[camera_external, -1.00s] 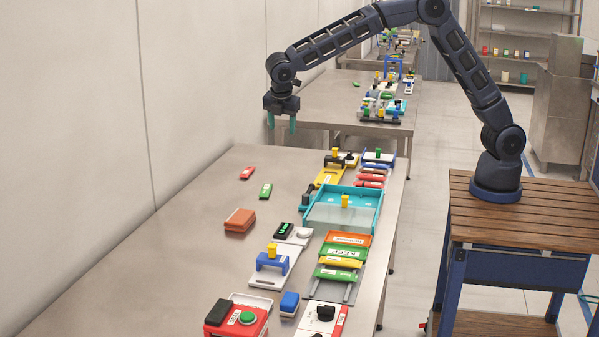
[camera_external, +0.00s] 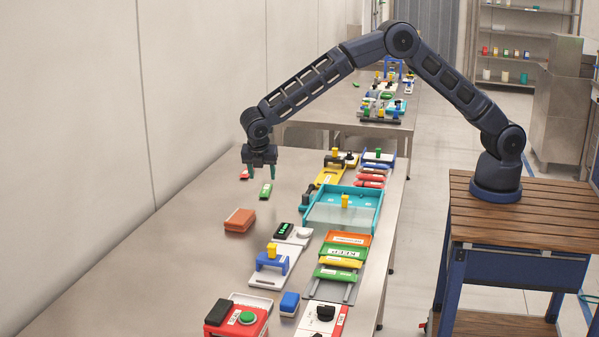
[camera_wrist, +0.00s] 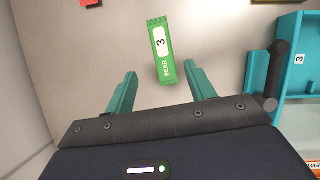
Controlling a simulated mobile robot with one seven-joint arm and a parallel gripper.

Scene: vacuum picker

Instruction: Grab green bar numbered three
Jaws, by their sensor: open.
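The green bar (camera_wrist: 162,58) lies on the table, with a white label reading 3 and the word PEAR. In the wrist view it is ahead of and between the two teal fingers of my gripper (camera_wrist: 162,92), tilted slightly, with nothing touching it. In the external view the green bar (camera_external: 265,191) is on the far part of the near table, and my gripper (camera_external: 260,172) hangs above it with its fingers pointing down, open and empty.
A red bar (camera_external: 245,175) lies behind and left of the green one. An orange block (camera_external: 239,221) lies nearer the camera. A teal tray (camera_external: 376,200) stands to the right. Wall (camera_external: 200,80) runs along the table's left side.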

